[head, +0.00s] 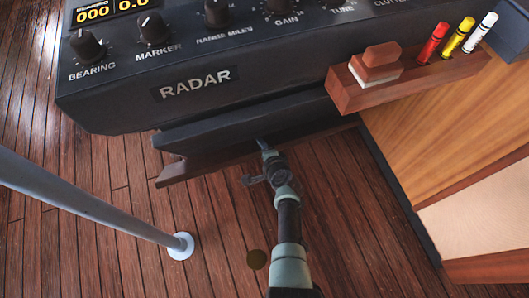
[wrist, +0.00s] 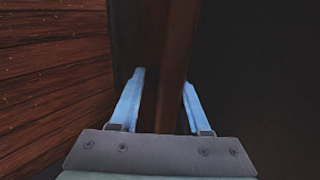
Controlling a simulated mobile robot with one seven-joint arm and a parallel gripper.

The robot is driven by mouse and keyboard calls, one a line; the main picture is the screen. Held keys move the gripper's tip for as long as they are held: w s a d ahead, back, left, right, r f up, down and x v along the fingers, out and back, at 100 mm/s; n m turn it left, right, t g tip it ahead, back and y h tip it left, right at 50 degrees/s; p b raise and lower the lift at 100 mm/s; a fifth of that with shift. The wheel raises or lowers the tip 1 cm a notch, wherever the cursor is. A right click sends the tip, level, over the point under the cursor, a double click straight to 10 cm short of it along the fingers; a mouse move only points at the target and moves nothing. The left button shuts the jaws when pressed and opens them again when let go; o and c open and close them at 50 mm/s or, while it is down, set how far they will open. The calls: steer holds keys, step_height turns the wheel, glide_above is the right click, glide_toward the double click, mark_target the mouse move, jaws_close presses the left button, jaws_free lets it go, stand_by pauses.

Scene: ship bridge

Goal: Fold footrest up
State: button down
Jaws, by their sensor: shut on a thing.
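The footrest (head: 205,160) shows in the head view as a long dark-brown board low under the radar console. It runs slantwise, with its left end sticking out over the wooden floor. My gripper (head: 263,146) reaches its front edge near the middle. In the wrist view the blue fingers of my gripper (wrist: 161,82) stand on both sides of the narrow brown edge of the footrest (wrist: 174,65), and my gripper is shut on it. The exact contact at the fingertips is hard to make out in the shadow.
The radar console (head: 195,85) overhangs the footrest. A grey pole (head: 90,205) stands on the floor at left. A wooden cabinet (head: 440,130) bounds the right side, with a tray (head: 430,90) holding markers and an eraser.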

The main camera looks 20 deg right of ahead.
steer(key=shift+w+r, duration=0.6)
steer(key=shift+w, duration=0.05)
steer(key=c, duration=0.7)
jaws_free()
steer(key=shift+s+f, duration=0.1)
steer(key=shift+f, duration=0.05)
steer(key=shift+s+f, duration=0.1)
steer(key=shift+s, duration=0.05)
steer(key=shift+p+v, duration=3.75)
steer(key=shift+v, duration=2.75)
steer(key=shift+f, duration=0.1)
